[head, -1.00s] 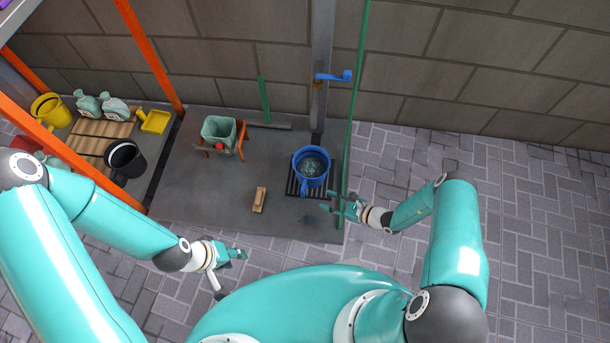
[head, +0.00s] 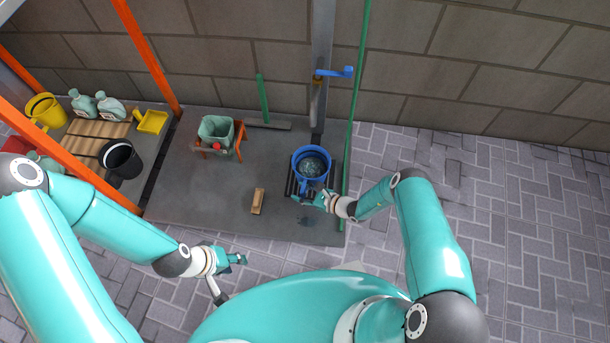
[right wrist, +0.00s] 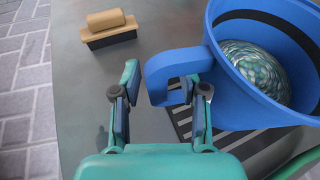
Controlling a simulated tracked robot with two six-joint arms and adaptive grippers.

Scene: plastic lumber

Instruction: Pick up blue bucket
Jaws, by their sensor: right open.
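The blue bucket (head: 312,153) stands upright on a dark slatted grate on the grey slab, under a tap. It also shows at the upper right of the right wrist view (right wrist: 226,84), with its handle (right wrist: 176,70) sticking out to the left and something greenish and rippled inside. My right gripper (head: 312,201) is at the near side of the bucket, by the handle. In the right wrist view its open fingers (right wrist: 168,88) lie either side of the handle's end; I cannot tell whether they touch it. My left gripper (head: 240,259) is away at the lower left, near the slab's front edge.
A wooden brush (head: 258,201) lies left of the bucket. A green bucket (head: 216,130) sits on an orange stand. A blue tap lever (head: 336,73) is on the post behind. A green hose (head: 354,110) runs down right of the bucket.

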